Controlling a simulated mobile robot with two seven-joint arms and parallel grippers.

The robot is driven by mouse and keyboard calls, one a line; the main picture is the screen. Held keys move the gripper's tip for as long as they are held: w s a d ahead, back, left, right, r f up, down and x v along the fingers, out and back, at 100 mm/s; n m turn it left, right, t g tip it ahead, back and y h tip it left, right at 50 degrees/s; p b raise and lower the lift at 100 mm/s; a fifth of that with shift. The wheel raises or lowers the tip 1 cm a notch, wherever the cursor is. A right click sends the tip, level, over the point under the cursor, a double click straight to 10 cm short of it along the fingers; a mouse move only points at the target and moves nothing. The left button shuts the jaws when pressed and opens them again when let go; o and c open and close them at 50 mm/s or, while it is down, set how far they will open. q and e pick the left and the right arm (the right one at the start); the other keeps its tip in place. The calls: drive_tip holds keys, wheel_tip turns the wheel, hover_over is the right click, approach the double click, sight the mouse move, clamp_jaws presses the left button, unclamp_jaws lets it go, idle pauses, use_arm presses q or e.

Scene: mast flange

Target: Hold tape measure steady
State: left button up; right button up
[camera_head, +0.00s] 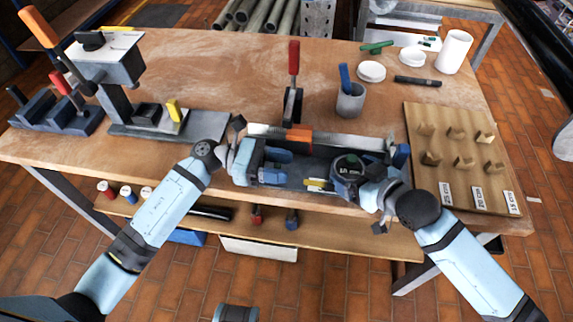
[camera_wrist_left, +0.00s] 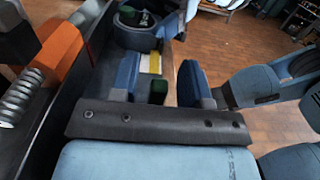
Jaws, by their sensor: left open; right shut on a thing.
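The tape measure (camera_head: 348,167) is a dark, round-cased thing with a printed label, at the front middle of the bench in the head view. Its dark case also shows at the top of the left wrist view (camera_wrist_left: 138,16). My right gripper (camera_head: 362,178) is shut on it from the right; its fingertips are partly hidden. My left gripper (camera_head: 280,166) is open to the left of the tape measure. In the left wrist view, the blue fingers of my left gripper (camera_wrist_left: 160,78) stand apart. A yellow strip (camera_wrist_left: 150,63) lies beyond them, towards the case.
A red-handled tool (camera_head: 293,75) and a grey cup (camera_head: 350,102) stand behind. A wooden peg board (camera_head: 480,112) is at right, a metal stand (camera_head: 115,80) at left.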

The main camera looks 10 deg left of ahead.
use_arm(q)
drive_tip(key=shift+d, duration=0.7)
clamp_jaws()
drive_tip(key=shift+a, duration=2.6)
unclamp_jaws()
